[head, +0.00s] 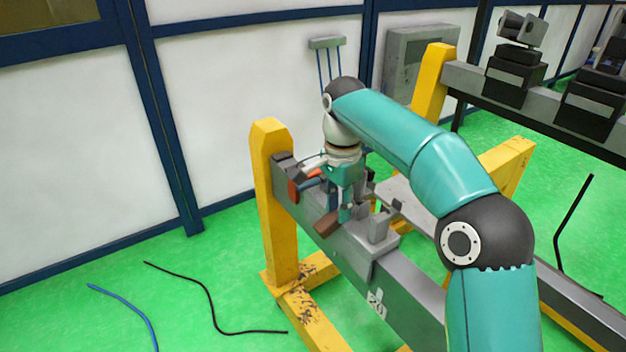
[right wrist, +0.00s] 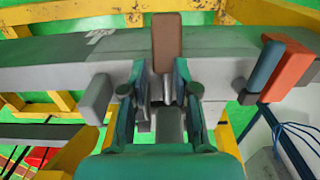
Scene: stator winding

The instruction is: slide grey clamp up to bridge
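A grey saddle-like block with an upright lug (head: 379,229) sits over the grey beam in the head view. The lug also shows left of my fingers in the right wrist view (right wrist: 95,98). I cannot tell surely which grey part is the clamp and which the bridge. My right gripper (head: 345,208) points down at the beam, left of this block. In the right wrist view its teal fingers (right wrist: 164,92) stand apart around a thin grey plate, with a visible gap. A brown block (right wrist: 167,42) lies just beyond the fingertips, and shows at the beam's near side (head: 327,224). My left gripper is out of view.
Orange (right wrist: 291,72) and blue (right wrist: 265,66) blocks sit on the beam, on the other side of the gripper from the lug. The beam (head: 400,290) rests on a yellow stand (head: 275,200). A grey box (head: 415,60) hangs behind. Loose cables (head: 210,300) lie on the green floor.

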